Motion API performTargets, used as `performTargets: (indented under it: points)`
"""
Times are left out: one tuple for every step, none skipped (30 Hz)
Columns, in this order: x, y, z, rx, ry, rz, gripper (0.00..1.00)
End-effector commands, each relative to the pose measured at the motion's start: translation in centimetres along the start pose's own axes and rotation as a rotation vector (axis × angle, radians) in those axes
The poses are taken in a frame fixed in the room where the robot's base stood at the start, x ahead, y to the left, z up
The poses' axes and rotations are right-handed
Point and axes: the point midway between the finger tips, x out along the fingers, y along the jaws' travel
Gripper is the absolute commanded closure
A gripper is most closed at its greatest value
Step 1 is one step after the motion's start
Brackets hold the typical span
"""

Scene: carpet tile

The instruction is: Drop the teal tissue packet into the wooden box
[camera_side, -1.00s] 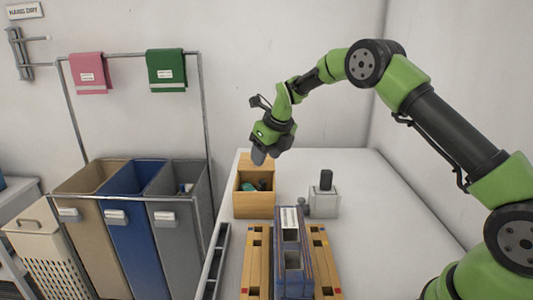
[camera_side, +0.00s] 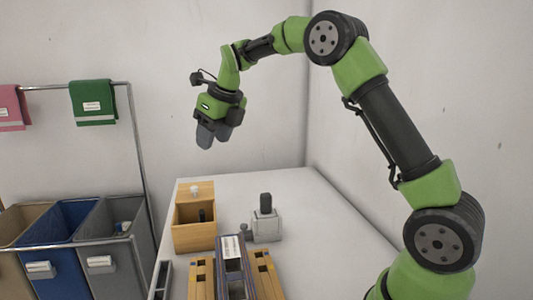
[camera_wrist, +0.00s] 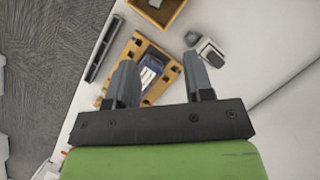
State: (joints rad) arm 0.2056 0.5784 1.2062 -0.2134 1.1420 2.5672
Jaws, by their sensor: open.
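The wooden box (camera_side: 194,238) stands on the white table in the side view, open at the top. A dark shape shows inside it, and a small pale thing shows at its back edge. I cannot make out the teal tissue packet in either view now; the box's front wall hides much of its inside. The box also shows at the top edge of the wrist view (camera_wrist: 172,14), partly cut off. My gripper (camera_side: 213,140) hangs above the box, clear of it. Its fingers are apart with nothing held between them in the wrist view (camera_wrist: 160,68).
A grey block with a black top (camera_side: 266,226) stands right of the box. A wooden rack (camera_side: 201,279) holding a blue container (camera_side: 232,270) is in front. Blue (camera_side: 62,222) and grey (camera_side: 112,222) bins stand left of the table. The right side of the table is clear.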

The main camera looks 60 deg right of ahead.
Motion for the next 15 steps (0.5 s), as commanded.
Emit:
performTargets:
  points:
    - [-0.5,0.3,-0.1,-0.036,-0.005,0.002,0.52]
    - [-1.0,0.5,-0.3,-0.074,-0.010,0.004,0.52]
    - [-1.8,0.9,-0.6,-0.144,-0.019,0.006,0.52]
    - [-2.5,1.3,-0.9,-0.212,-0.026,0.007,0.52]
    - [-3.4,1.7,-1.3,-0.291,-0.035,0.009,0.52]
    - [-4.7,2.4,-2.1,-0.412,-0.048,0.011,0.52]
    - [-5.7,3.0,-2.7,-0.512,-0.061,0.011,0.52]
    - [-6.6,3.5,-3.5,-0.618,-0.073,0.011,0.52]
    - [-7.9,4.3,-4.6,-0.766,-0.090,0.007,0.52]
    - [-8.7,4.8,-5.5,-0.878,-0.103,0.004,0.52]
    - [-9.6,5.3,-6.4,-0.987,-0.116,-0.001,0.52]
    - [-10.5,6.0,-7.7,-1.134,-0.133,-0.009,0.52]
    - [-11.2,6.5,-8.7,-1.245,-0.147,-0.018,0.52]
    - [-11.8,6.9,-9.8,-1.353,-0.161,-0.027,0.52]
    - [-12.5,7.5,-11.2,-1.499,-0.178,-0.042,0.52]
